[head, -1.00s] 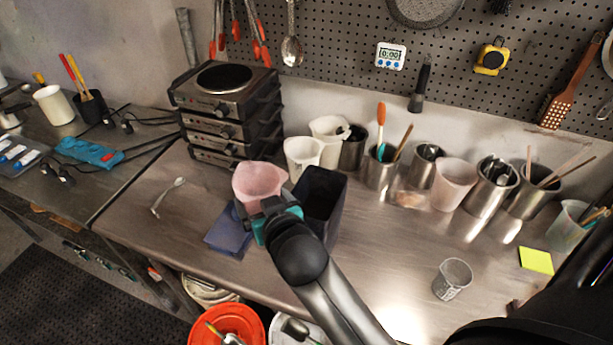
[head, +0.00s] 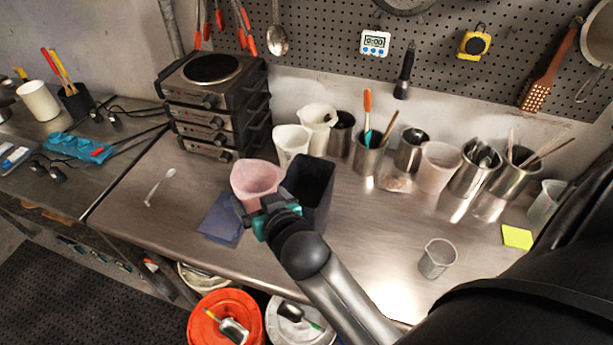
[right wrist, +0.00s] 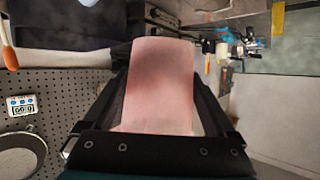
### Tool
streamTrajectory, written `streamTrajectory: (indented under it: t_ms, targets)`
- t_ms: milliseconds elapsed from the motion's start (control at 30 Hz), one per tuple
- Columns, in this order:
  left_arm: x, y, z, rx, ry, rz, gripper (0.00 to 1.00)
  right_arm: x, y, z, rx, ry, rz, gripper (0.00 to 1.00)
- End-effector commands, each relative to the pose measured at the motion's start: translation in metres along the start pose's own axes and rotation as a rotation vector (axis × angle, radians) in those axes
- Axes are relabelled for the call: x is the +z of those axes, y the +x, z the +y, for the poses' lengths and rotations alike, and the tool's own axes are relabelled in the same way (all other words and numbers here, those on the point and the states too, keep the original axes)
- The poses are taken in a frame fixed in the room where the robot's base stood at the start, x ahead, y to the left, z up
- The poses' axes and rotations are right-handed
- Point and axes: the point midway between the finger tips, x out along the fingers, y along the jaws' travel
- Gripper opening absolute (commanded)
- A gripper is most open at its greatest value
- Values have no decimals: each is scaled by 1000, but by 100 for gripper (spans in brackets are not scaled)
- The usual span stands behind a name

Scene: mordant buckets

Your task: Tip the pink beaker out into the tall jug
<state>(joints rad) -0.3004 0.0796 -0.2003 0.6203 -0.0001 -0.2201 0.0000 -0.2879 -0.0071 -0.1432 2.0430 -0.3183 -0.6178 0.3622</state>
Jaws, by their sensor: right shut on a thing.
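The pink beaker (head: 257,178) is in my right gripper (head: 262,208), which is shut on it. It looks roughly upright with its mouth up, and its lower part is hidden behind the gripper. In the right wrist view the beaker (right wrist: 162,85) fills the space between the fingers. A tall, dark, square-sided vessel (head: 318,190), apparently the tall jug, stands on the counter just right of the beaker. Its inside is dark, and I cannot see any contents. My left gripper is not in view.
A blue flat pad (head: 222,218) lies below the beaker. White jugs (head: 318,118) and steel pots (head: 370,152) line the wall behind. Stacked hotplates (head: 215,110) stand back left. A small clear beaker (head: 437,258) stands at right, with bare counter between it and the dark vessel.

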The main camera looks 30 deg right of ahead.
Motion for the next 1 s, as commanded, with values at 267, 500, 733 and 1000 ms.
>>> streamTrajectory:
  t_ms: [267, 500, 733, 1000]
  targets:
    - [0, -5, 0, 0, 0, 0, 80, -9, -1, 7, -51, 119, -32, 29]
    - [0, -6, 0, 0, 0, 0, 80, -16, -2, 14, -95, 226, -62, 29]
    - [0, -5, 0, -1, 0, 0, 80, -23, -4, 20, -139, 329, -91, 29]
    - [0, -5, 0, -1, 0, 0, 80, -25, -2, 30, -188, 450, -126, 29]
